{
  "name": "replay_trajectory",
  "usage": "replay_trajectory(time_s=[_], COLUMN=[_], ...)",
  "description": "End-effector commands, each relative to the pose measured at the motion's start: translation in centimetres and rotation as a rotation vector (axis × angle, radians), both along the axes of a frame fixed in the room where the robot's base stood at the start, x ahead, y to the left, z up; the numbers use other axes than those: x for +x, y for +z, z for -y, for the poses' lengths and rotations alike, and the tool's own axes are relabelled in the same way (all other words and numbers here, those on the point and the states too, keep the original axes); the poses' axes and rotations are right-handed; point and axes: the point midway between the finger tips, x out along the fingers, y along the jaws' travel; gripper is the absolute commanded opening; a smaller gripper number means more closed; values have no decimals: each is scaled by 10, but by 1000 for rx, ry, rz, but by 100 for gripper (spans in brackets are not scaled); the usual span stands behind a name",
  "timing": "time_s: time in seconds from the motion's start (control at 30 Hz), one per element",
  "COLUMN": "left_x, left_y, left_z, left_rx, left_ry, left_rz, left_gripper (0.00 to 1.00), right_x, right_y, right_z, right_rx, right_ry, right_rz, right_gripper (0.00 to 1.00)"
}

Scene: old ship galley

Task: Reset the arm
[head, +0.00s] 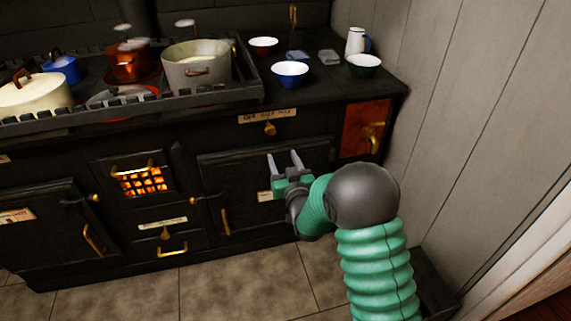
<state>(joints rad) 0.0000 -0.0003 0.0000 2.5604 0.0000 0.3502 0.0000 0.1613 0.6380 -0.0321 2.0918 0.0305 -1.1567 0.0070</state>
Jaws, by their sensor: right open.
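My right gripper (285,162) is in front of the black stove's right oven door (222,175). Its two grey fingers point up and stand apart, with nothing between them. My right arm, green and ribbed with a dark grey joint, comes in from the lower right. Whether the fingers touch the stove front cannot be told. My left gripper is not in view.
The black stove (230,130) carries a grey pot (197,70), a copper pot (130,62) and a cream lidded pot (35,95) behind a rail. A blue bowl (289,78), other bowls and a white jug (356,42) stand at right. A panelled wall (470,110) bounds the right. Tiled floor (230,285) is clear.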

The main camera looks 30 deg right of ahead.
Motion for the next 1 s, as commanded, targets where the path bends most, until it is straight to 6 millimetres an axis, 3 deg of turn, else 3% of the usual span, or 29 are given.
replay_trajectory(time_s=[0.53, 0.67, 0.77, 0.9, 1.0], left_x=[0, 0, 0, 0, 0], left_y=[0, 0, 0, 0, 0], left_z=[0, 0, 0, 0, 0], left_rx=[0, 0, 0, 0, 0], left_ry=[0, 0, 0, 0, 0], left_rz=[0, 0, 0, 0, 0], left_gripper=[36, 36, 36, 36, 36], right_x=[0, -13, -52, -138, -194], right_y=[0, -16, -47, -90, -107], right_z=[-1, -19, -49, -86, -102], right_rx=[2, 34, 79, 123, 135], right_ry=[3, 28, 70, 124, 149], right_rz=[-8, -152, -411, -782, -976], right_gripper=[53, 53, 53, 53, 53])
